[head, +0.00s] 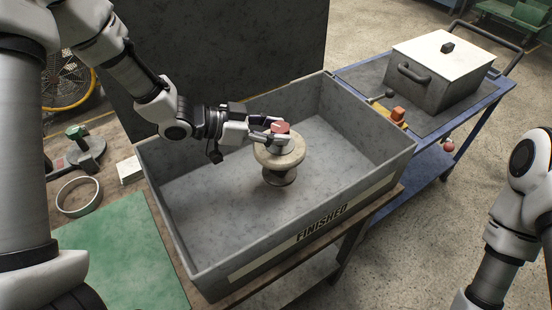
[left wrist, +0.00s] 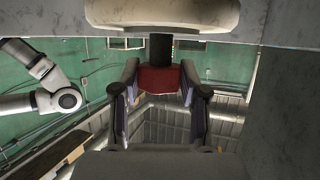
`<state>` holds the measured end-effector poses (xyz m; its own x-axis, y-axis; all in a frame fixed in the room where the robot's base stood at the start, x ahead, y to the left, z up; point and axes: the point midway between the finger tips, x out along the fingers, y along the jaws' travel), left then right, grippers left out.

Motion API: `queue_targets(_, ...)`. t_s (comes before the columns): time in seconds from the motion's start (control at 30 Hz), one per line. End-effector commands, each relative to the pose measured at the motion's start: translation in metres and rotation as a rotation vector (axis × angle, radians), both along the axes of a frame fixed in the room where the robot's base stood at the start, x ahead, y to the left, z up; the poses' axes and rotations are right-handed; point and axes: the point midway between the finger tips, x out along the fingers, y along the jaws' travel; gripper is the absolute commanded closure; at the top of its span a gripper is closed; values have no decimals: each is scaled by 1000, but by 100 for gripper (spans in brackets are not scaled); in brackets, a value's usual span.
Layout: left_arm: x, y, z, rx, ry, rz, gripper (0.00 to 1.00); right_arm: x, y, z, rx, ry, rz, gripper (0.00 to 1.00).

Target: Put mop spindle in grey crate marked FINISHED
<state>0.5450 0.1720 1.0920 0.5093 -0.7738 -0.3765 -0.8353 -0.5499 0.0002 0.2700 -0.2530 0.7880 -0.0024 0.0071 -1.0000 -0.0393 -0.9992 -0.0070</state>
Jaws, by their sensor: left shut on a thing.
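The mop spindle (head: 279,155) has a pale round disc, a dark flared foot below it and a red top. It is upright inside the grey crate marked FINISHED (head: 290,240), right of its middle. Its foot is at or just above the crate floor; I cannot tell whether it touches. My left gripper (head: 275,133) reaches in from the left and is shut on the red top. In the left wrist view the red part of the spindle (left wrist: 158,79) sits between the fingers, with the pale disc (left wrist: 160,14) at the top edge. My right gripper is out of view.
A blue cart (head: 478,108) on the right bears a lidded metal box (head: 440,80) and small tools. The crate floor around the spindle is clear.

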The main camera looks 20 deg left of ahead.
Motion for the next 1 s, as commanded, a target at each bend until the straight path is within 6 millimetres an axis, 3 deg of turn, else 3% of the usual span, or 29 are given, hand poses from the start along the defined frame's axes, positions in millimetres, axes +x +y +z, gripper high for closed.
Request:
queue_targets(0.3,0,0,-47,-1,-1,0,100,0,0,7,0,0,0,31)
queue_targets(0.53,0,0,-52,-2,-4,0,100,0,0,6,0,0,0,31)
queue_targets(0.57,0,0,-53,-1,-2,0,53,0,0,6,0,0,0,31)
queue_targets(0.6,0,0,-53,-1,-2,0,39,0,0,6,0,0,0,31)
queue_targets(0.63,0,0,-53,0,-1,0,32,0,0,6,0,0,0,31)
queue_targets(1.0,-1,3,-52,-2,-1,2,32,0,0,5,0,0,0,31)
